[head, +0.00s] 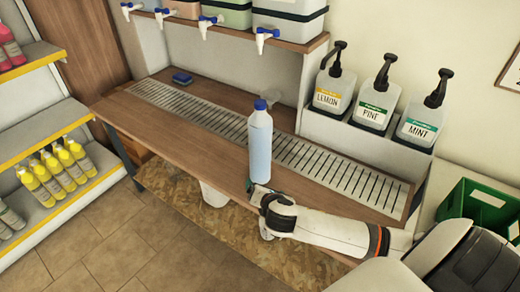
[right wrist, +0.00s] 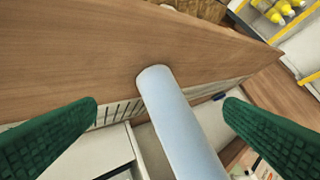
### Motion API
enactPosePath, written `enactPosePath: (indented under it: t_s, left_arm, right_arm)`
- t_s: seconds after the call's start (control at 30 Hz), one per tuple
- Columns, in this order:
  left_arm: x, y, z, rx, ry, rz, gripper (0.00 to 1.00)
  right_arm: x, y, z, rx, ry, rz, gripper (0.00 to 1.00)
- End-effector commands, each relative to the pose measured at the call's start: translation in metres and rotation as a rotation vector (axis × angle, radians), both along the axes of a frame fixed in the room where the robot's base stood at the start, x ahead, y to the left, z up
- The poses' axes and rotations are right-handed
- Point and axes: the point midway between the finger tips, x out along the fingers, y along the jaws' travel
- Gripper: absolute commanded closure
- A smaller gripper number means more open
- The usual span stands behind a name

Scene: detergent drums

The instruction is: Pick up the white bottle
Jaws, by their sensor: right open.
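The white bottle (head: 260,145), pale bluish with a blue cap, stands upright on the wooden counter near its front edge. My right gripper (head: 259,189) is low at the bottle's near side in the head view, its arm reaching in from the right. In the right wrist view the bottle (right wrist: 178,120) runs between the two green finger pads of the open right gripper (right wrist: 161,102), with a visible gap on both sides. My left gripper is not in view.
A slatted metal drain grate (head: 310,160) runs along the counter (head: 185,125) behind the bottle. A blue sponge (head: 182,77) lies at the far left. Pump bottles labelled LEMON (head: 328,97), PINE (head: 373,110) and MINT (head: 418,131) stand at the back right. A green crate (head: 482,208) is at the right.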

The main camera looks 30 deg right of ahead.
Motion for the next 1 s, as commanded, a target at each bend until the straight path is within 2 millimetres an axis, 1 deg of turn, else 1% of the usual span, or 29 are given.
enactPosePath:
  t_s: [0.03, 0.1, 0.2, 0.3, 0.37, 0.6, 0.7, 0.87, 1.0]
  left_arm:
    - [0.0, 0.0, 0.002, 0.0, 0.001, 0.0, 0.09]
    - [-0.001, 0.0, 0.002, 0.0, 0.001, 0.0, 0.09]
    - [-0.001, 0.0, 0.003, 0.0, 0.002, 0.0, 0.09]
    - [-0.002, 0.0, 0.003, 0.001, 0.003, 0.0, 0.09]
    - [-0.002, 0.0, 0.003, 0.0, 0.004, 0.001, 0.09]
    - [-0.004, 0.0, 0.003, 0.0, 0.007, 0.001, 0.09]
    - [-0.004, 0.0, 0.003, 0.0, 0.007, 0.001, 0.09]
    - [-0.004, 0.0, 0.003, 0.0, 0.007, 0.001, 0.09]
    - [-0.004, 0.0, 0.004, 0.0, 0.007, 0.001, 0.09]
  right_arm:
    - [0.01, -0.008, 0.02, -0.121, -0.01, 0.065, 0.08]
    - [0.019, -0.016, 0.04, -0.275, -0.01, 0.144, 0.08]
    - [0.026, -0.023, 0.058, -0.425, -0.005, 0.212, 0.08]
    - [0.032, -0.027, 0.064, -0.492, -0.002, 0.24, 0.08]
    - [0.038, -0.03, 0.062, -0.502, 0.001, 0.242, 0.08]
    - [0.074, -0.044, 0.045, -0.497, 0.002, 0.241, 0.08]
    - [0.083, -0.048, 0.041, -0.497, 0.002, 0.242, 0.08]
    - [0.09, -0.051, 0.036, -0.495, 0.002, 0.241, 0.08]
    - [0.105, -0.056, 0.025, -0.494, 0.001, 0.24, 0.08]
